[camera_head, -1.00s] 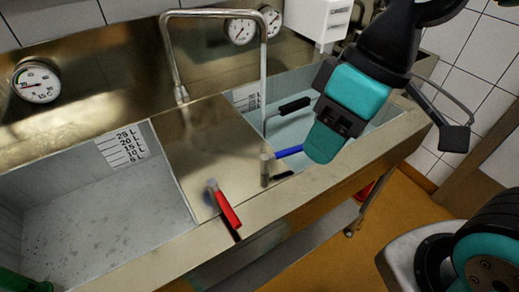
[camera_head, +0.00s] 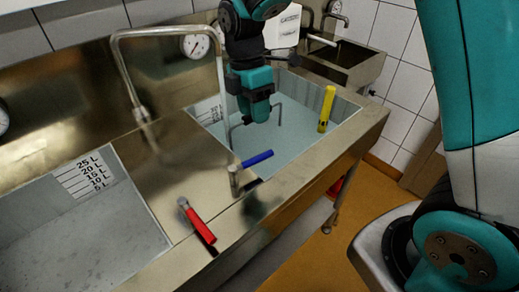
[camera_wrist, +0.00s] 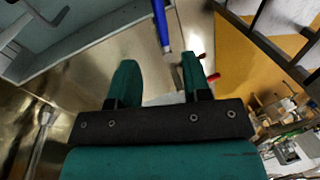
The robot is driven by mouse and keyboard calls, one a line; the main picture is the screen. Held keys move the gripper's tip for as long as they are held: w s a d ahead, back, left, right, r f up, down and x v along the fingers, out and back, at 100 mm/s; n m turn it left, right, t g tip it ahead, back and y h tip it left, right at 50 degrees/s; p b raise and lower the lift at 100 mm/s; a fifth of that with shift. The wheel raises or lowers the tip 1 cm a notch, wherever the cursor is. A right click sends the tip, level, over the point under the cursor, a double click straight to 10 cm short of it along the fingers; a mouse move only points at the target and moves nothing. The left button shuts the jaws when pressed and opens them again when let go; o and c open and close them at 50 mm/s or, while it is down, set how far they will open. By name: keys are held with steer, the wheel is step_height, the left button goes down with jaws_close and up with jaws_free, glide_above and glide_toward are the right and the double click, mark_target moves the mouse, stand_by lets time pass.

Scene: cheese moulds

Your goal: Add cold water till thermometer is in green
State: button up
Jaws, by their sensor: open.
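My gripper (camera_head: 256,110) is open and empty above the right basin, behind the blue lever. In the wrist view its green fingers (camera_wrist: 162,80) are apart. The blue lever (camera_head: 257,158) sits on a valve at the basin's front left corner and points right; it also shows in the wrist view (camera_wrist: 161,24), beyond the fingers and not touched. The red lever (camera_head: 201,224) points toward the front edge. The bent spout (camera_head: 165,32) reaches down to the right basin. A round dial (camera_head: 195,45) is on the back wall; its needle and green zone are too small to read.
The right basin (camera_head: 345,125) holds clear water, with a yellow object (camera_head: 326,108) upright by its right side. The left basin (camera_head: 90,240) has a litre scale. A white box (camera_head: 283,25) and a further sink (camera_head: 350,60) stand behind.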

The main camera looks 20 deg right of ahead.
mark_target(260, 155)
steer(key=f, duration=0.3)
steer(key=s+f, duration=0.1)
steer(key=f, duration=0.3)
steer(key=s+f+p, duration=0.1)
steer(key=f, duration=0.3)
steer(key=shift+s+d, duration=0.1)
steer(key=shift+d, duration=0.05)
jaws_close()
